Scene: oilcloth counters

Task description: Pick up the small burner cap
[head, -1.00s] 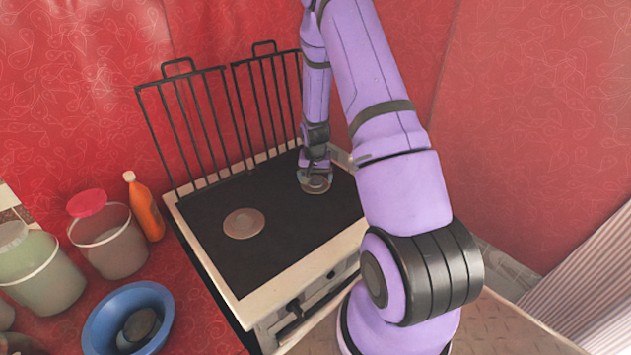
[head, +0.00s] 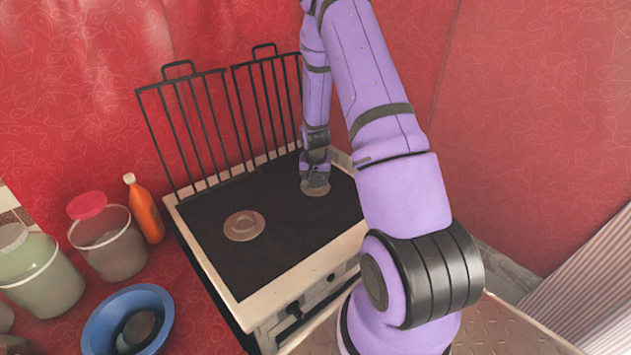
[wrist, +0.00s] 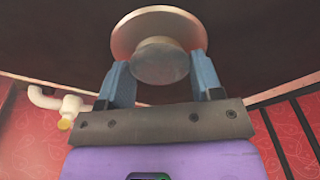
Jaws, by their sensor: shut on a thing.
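The small burner cap (wrist: 160,62) is a round grey-brown disc on the far right burner of the dark stove top. A wider pale burner ring (wrist: 128,38) shows behind it in the wrist view. My gripper (wrist: 157,68) is shut on the cap, with one blue finger on each side. In the head view my gripper (head: 315,179) reaches down to this burner and covers much of it. The cap looks still at its burner; any gap beneath it cannot be made out. A second round burner (head: 244,226) lies uncovered at the left of the stove.
Black grates (head: 225,125) stand upright along the stove's back edge. Left of the stove are an orange bottle (head: 146,212), a bucket with a pink lid (head: 112,240), a greenish bucket (head: 45,275) and a blue bowl (head: 97,325). The front stove top is clear.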

